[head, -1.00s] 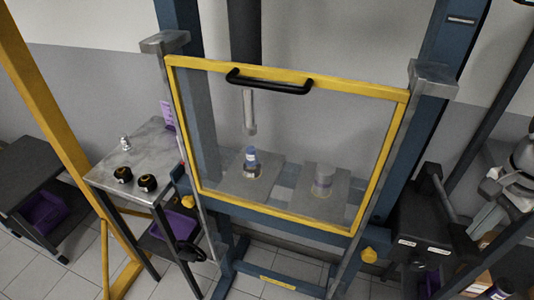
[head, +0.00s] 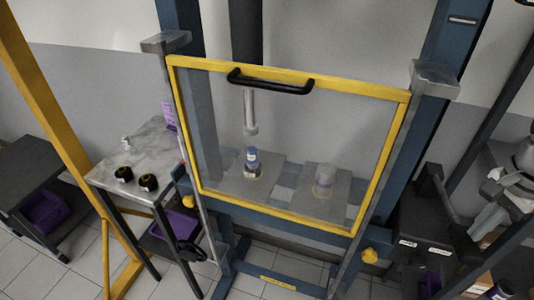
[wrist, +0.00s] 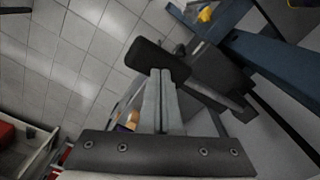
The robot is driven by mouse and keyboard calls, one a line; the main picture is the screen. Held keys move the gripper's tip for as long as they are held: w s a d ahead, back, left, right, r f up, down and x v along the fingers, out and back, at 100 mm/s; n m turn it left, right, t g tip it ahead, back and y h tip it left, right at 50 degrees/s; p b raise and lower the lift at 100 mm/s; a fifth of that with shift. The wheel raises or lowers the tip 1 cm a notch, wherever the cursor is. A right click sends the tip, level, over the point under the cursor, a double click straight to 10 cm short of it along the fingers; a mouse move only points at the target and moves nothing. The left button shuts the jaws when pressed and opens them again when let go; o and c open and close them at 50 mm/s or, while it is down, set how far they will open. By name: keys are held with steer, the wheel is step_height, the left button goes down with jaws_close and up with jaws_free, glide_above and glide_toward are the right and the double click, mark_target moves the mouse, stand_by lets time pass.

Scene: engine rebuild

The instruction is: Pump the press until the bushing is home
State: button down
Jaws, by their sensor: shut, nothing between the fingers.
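The press stands behind a clear guard with a yellow frame (head: 285,70) and a black handle (head: 270,84); the guard is down. A gap seems to show between ram and bushing; how deep the bushing sits I cannot tell. The dark pump (head: 420,225) stands at the right with its lever (head: 437,180). In the wrist view my gripper (wrist: 161,75) is shut and empty, its fingertips at the black lever grip (wrist: 150,56). Whether they touch it is unclear.
A grey cylinder (head: 324,180) stands on the right plate behind the guard. A side table (head: 148,150) with black knobs stands left of the press, with a purple bin (head: 180,222) below. A yellow post (head: 50,100) rises at the left. Floor in front is clear.

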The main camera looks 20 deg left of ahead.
step_height(320, 180, down, 16)
steer(key=f+b, duration=0.1)
steer(key=b, duration=1.1)
step_height(320, 180, up, 17)
steer(key=p, duration=1.3)
steer(key=shift+r, duration=0.1)
step_height(320, 180, down, 16)
steer(key=b, duration=1.2)
step_height(320, 180, up, 16)
steer(key=p, duration=1.3)
